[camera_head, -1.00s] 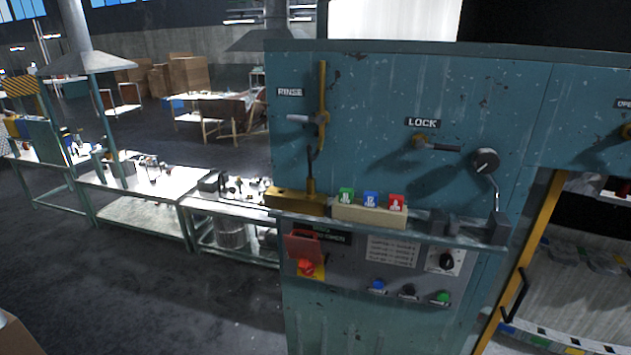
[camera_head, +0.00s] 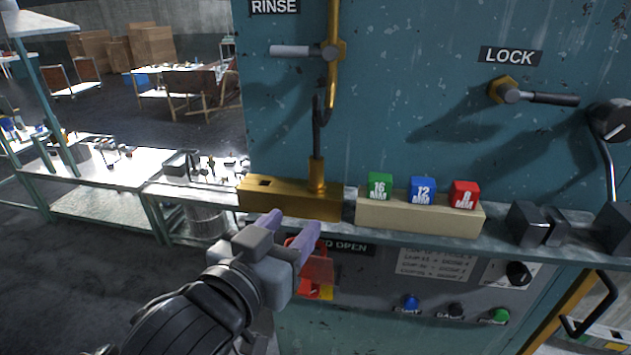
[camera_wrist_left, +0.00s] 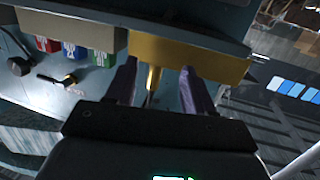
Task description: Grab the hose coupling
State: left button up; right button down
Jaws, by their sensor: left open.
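The hose coupling (camera_head: 316,176) looks like a brass-coloured fitting standing upright in a long brass-yellow block (camera_head: 290,199) on the machine's ledge. A dark stem rises from its top towards the yellow pipe (camera_head: 335,105). My left gripper (camera_head: 292,224) is open and empty, in front of the block and lower than the coupling in the head view. In the left wrist view, the coupling (camera_wrist_left: 153,78) shows between the two purple fingers, with the block behind; contact cannot be told. My right gripper is not in view.
A beige holder (camera_head: 420,216) with green, blue and red cubes stands right of the block. A red flap (camera_head: 318,270) sits on the panel just behind my left gripper. The LOCK lever (camera_head: 540,97) sticks out at upper right. Work tables (camera_head: 110,185) stand at left.

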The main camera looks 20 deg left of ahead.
pick_arm(q)
jog(key=t, duration=0.1)
send_near(313, 172)
jog(key=w, duration=0.1)
jog(key=w+p, duration=0.1)
jog(key=w, duration=0.3)
jog(key=shift+f, duration=0.25)
jog(key=shift+w+f+p, duration=0.1)
jog(key=shift+w+p, duration=0.3)
jog(key=shift+w, duration=0.15)
jog(key=w+p, duration=0.3)
jog(key=w, duration=0.1)
jog(key=shift+w+d, duration=0.15)
jog(key=shift+w+p, duration=0.3)
jog(key=shift+w, duration=0.15)
jog(key=shift+c, duration=0.4)
grip_shut()
